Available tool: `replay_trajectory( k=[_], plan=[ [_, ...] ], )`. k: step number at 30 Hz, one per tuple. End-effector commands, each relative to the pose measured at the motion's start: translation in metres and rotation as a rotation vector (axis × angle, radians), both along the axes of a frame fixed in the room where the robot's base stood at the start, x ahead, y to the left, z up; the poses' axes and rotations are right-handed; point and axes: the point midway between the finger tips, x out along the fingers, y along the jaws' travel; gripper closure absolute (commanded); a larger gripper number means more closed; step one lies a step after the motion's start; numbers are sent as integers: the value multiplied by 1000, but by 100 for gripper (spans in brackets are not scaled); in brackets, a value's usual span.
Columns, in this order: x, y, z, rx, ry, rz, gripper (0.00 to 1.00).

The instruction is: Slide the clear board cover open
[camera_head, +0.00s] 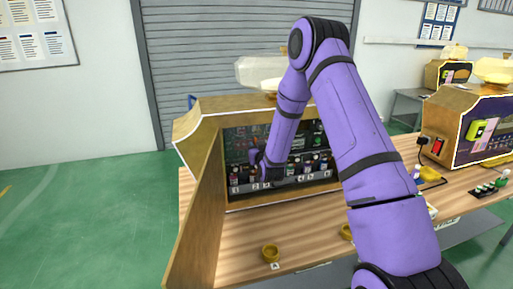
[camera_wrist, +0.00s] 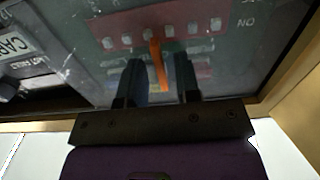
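The board (camera_head: 242,138) is a dark green panel at the back of the open wooden box (camera_head: 197,190) in the head view. In the wrist view a clear, scuffed cover (camera_wrist: 235,72) seems to lie over it; its edges are hard to make out. A red strip with pale blocks (camera_wrist: 125,40) shows behind. My gripper (camera_wrist: 160,68) is open, with its two dark fingers apart close to the panel. An orange strip (camera_wrist: 158,65) shows between the fingers, with gaps on both sides. I cannot tell whether the fingertips touch the cover. My arm hides part of the board.
The box's wooden frame (camera_wrist: 288,72) runs close beside my gripper. A yellow cup (camera_head: 271,253) sits on the wooden table (camera_head: 235,235) in front. Another machine (camera_head: 484,125) and small bottles (camera_head: 490,187) stand at the right. Open green floor (camera_head: 90,220) lies to the left.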

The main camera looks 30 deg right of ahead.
Motion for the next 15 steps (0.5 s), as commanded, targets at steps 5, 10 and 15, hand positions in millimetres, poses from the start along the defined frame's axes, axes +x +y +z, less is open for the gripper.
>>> replay_trajectory(
  k=[5,10,15],
  plan=[
    [0,0,0,0,0,0,100],
    [0,0,0,0,0,0,100],
    [-2,-11,0,0,0,-3,100]
  ],
)
